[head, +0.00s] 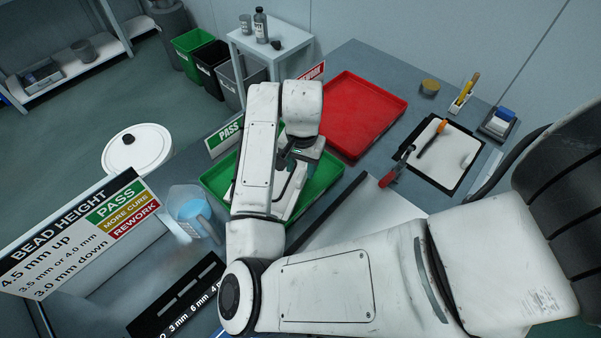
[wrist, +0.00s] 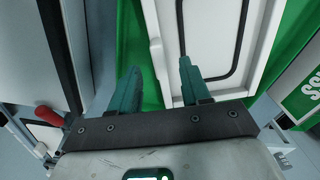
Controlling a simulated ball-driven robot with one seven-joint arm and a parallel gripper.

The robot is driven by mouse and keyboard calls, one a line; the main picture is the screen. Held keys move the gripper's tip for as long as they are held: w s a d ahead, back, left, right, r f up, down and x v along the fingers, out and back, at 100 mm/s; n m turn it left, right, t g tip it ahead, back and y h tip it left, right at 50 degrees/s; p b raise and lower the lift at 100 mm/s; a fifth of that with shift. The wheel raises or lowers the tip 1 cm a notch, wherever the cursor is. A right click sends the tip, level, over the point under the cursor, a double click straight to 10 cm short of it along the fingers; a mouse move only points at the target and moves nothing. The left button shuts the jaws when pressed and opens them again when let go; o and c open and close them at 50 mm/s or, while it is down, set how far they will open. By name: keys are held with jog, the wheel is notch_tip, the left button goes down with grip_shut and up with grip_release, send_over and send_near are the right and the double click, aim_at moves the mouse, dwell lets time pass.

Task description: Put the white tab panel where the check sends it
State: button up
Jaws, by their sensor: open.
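The white tab panel (wrist: 210,35) has a raised dark bead along its face and lies in the green tray (head: 326,190). In the head view my arm covers much of the panel (head: 289,196). My gripper (wrist: 157,80) is open at the panel's edge in the wrist view. One green finger overlaps the panel's white rim and the other is over the green tray. A PASS sign (head: 225,136) stands behind the green tray. The bead height board (head: 80,235) pairs 4.5 mm up with PASS, 3.5 or 4.0 mm with MORE CURE, and 3.0 mm down with REWORK.
The empty red tray (head: 362,112) lies beyond the green tray, with a red sign (head: 313,71) behind it. A black gauge strip (head: 180,298), a blue jug (head: 193,210) and a red-handled tool (head: 393,172) lie around. A white pad (head: 447,152) holds an orange-handled tool.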

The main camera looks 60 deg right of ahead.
notch_tip(320, 180, up, 8)
jog(key=shift+s, duration=0.1)
dwell(0.4)
